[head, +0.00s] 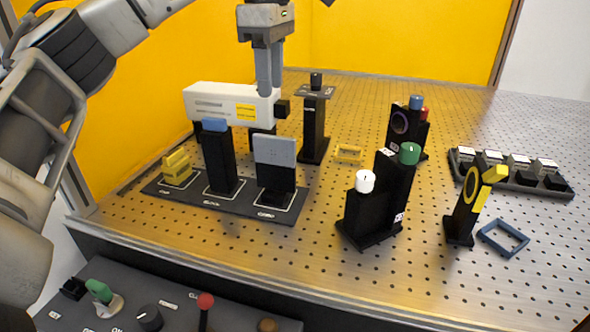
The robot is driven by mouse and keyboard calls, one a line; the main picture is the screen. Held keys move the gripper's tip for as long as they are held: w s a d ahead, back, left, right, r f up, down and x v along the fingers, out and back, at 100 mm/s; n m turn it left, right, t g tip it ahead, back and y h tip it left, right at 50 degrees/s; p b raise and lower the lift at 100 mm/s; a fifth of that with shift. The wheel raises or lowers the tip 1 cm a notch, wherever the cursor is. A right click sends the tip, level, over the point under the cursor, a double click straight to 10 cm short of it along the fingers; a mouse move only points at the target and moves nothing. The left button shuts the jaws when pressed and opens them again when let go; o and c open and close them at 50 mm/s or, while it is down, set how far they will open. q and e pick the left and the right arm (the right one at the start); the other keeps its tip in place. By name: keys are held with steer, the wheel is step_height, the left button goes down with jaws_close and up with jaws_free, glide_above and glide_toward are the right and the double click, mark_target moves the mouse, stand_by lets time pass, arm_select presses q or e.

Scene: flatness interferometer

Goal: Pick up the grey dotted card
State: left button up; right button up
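The grey dotted card (275,151) stands upright in a black holder at the right end of a dark base plate (230,202) in the head view. Its broad face is towards me, and its dots are too small to make out clearly. My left gripper (270,93) points down above and behind the card, apart from it in the picture. Its two fingers appear side by side and overlapping, so I cannot tell whether they are open or shut. Nothing shows between them. My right gripper is not in view.
A blue-topped black block (219,160) and a yellow piece (177,168) stand left of the card. A white instrument (225,103) is behind them. Black posts with white (365,181) and green (409,153) knobs stand to the right. A control panel (180,310) lies in front.

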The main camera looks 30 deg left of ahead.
arm_select(q)
steer(key=b, duration=0.3)
glide_toward(275, 163)
steer(key=a, duration=0.2)
steer(key=f, duration=0.3)
steer(key=d+f, duration=0.1)
steer(key=f, duration=0.5)
steer(key=shift+w+d+f+p, duration=0.2)
steer(key=shift+d+f+p, duration=0.05)
steer(key=shift+d+p, duration=0.05)
steer(key=shift+f, duration=0.35)
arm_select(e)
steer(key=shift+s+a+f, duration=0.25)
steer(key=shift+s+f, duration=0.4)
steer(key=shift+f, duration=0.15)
arm_select(q)
steer(key=shift+c, duration=0.2)
jaws_close()
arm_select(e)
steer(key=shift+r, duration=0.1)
